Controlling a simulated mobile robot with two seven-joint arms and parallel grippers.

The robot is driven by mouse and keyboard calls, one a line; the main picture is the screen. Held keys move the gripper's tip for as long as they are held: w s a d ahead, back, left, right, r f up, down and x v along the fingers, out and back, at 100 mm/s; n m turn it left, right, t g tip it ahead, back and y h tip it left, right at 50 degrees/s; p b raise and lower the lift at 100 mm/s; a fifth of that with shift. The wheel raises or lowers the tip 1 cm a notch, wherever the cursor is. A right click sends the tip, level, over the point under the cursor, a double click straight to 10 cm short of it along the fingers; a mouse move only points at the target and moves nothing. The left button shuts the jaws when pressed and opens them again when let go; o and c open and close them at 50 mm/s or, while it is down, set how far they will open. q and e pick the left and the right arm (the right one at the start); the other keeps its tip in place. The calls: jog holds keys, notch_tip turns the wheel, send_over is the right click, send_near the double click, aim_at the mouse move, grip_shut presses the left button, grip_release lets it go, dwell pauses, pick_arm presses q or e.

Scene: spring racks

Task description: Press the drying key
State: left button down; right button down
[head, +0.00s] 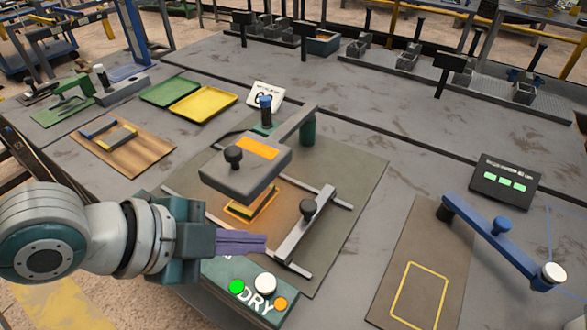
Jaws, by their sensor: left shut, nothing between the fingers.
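The dark green control box (222,272) at the front edge of the table reads "DRY" in white letters. On it sit a white round key (265,284), a lit green round spot (237,287) to its left and an orange one (281,304) to its right. My left gripper (264,243) comes in from the left, its purple fingers shut and empty. In the picture its tips lie just above the white key; they look apart from it. The gripper covers part of the box's label. My right gripper is not in view.
Behind the box stands a grey press head (240,172) with an orange label, over a small framed piece. A metal clamp bar (305,232) with a dark knob is right of my fingertips. A blue lever (490,235) and a dark display (505,181) stand farther right.

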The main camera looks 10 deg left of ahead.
pick_arm(q)
jog(key=b, duration=0.8)
send_near(269, 278)
jog(key=w+d+f, duration=0.3)
jog(key=shift+w+d, duration=0.3)
jog(key=shift+r, duration=0.1)
dwell(1.0)
jog(key=shift+f+b, duration=0.4)
jog(key=shift+b, duration=0.1)
jog(key=shift+f+b, duration=0.6)
jog(key=shift+f, duration=0.05)
dwell(0.5)
jog(key=shift+r, duration=0.1)
jog(key=shift+r+p, duration=0.95)
jog(key=shift+r, duration=0.05)
